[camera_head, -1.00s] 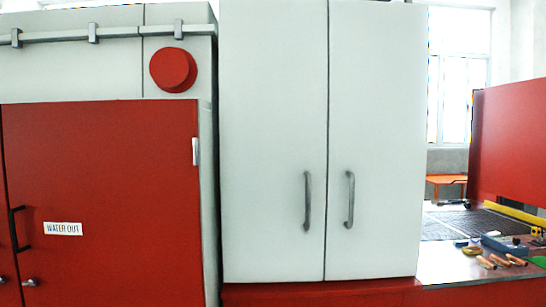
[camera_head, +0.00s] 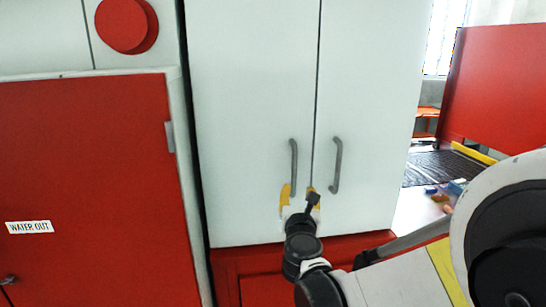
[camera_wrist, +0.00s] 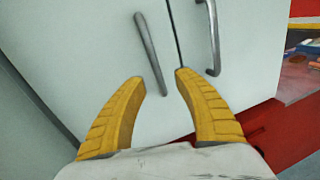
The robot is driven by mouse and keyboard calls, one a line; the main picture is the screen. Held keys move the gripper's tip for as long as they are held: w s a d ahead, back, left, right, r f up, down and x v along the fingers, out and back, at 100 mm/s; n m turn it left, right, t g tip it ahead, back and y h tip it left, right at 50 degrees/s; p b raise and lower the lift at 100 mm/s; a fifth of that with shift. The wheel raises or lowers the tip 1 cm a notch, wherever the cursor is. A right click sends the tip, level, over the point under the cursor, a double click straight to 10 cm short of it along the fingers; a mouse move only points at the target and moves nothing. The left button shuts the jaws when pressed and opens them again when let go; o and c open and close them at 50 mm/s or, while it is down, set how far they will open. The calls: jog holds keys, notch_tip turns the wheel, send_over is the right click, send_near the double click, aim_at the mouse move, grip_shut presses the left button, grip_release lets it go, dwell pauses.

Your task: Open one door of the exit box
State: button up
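The exit box is a tall white cabinet with two shut doors, the left door (camera_head: 250,110) and the right door (camera_head: 370,100). Each door has a grey vertical bar handle near the middle seam: the left handle (camera_head: 294,165) and the right handle (camera_head: 337,165). My gripper (camera_head: 300,192) has yellow fingers and is near the lower end of the left handle. In the wrist view my gripper (camera_wrist: 160,82) is open, with the lower part of the left handle (camera_wrist: 152,52) showing between the fingertips. I cannot tell whether it touches the handle.
A red panel with a "WATER OUT" label (camera_head: 30,227) and a red round knob (camera_head: 126,24) are at the left. A red base (camera_head: 260,262) lies under the doors. At the right are a mesh belt (camera_head: 440,167) and a red panel (camera_head: 505,90).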

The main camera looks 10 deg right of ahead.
aim_at(294, 174)
jog(key=shift+n, duration=0.7)
jog(key=x, duration=0.3)
jog(key=b+x, duration=0.1)
jog(key=x, duration=0.3)
jog(key=a+x, duration=0.1)
jog(key=x, duration=0.3)
jog(key=shift+w+r+b, duration=0.25)
jog(key=shift+b, duration=0.05)
grip_shut()
